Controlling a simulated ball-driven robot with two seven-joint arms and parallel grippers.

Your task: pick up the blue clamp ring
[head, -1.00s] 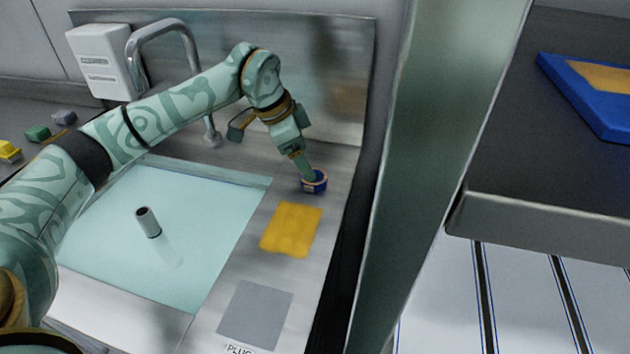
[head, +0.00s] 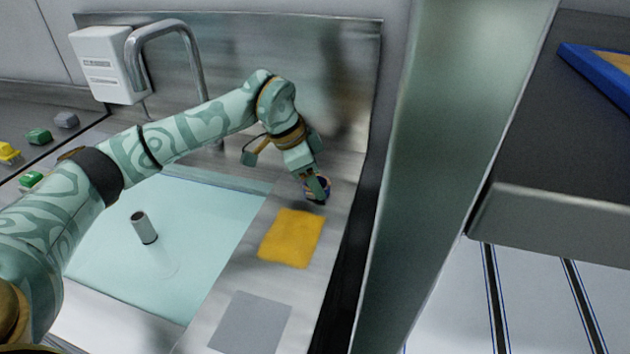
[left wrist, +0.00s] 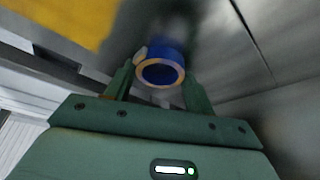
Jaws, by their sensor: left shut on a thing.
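The blue clamp ring (head: 318,188) shows in the head view at the tip of my left gripper (head: 314,192), largely hidden by the fingers. In the left wrist view the ring (left wrist: 160,71) is blue with a tan inner rim and sits between the two green fingers of my left gripper (left wrist: 158,85). The gripper is shut on it. The ring is over the metal ledge (head: 262,203) right of the sink; whether it touches the ledge I cannot tell. My right gripper is not in view.
A yellow cloth (head: 291,238) lies on the ledge in front of the ring, and a grey pad (head: 250,322) farther forward. A sink (head: 190,270) with a grey cylinder (head: 144,228) in it is to the left. A faucet (head: 190,60) stands behind. A metal post (head: 450,150) rises on the right.

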